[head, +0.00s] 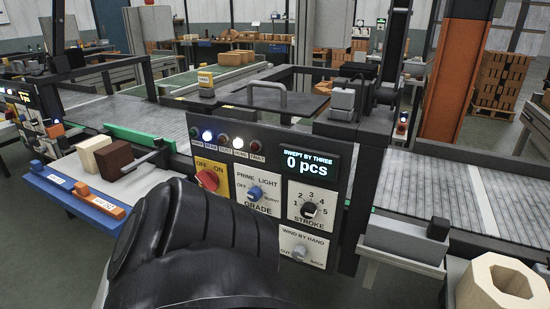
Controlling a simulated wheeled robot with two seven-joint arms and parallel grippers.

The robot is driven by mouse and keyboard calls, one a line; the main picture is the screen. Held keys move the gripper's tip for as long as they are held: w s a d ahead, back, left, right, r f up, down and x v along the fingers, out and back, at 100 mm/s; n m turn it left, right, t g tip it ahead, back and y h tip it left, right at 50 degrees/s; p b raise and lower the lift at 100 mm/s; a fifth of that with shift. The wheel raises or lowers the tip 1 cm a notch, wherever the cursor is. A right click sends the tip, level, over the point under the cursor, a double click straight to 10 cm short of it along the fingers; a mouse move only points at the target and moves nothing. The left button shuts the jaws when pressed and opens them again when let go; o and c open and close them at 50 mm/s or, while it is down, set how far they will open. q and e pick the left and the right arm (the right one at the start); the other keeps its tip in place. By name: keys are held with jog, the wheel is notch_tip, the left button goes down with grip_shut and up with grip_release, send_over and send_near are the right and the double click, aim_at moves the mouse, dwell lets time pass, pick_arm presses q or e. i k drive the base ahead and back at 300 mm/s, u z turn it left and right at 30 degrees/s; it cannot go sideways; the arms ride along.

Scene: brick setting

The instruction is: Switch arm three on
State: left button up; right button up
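A dark control panel (272,150) stands in the middle, its display (307,163) reading "SWEPT BY THREE" and "0 pcs". A red rotary switch (208,181) on a yellow plate marked OFF and ON sits at its left; I cannot tell its setting for sure. Right of it are a blue grade knob (255,192), a black stroke dial (310,210) numbered 1 to 5 and a grey wind-by-hand knob (299,252). Two lamps in the row above glow white. A black ribbed part of my arm covers the panel's lower left. Neither gripper's fingers show.
A grey conveyor (455,190) runs behind the panel. A white tray with a cream block (93,148) and a brown block (114,160) is at left, fronted by a blue rail (75,193). Another panel (28,120) stands far left. A hollow octagonal block (505,285) is at lower right.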

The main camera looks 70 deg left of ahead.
aim_at(208, 180)
jog(key=u, duration=3)
jog(key=i, duration=0.25)
jog(key=u, duration=0.15)
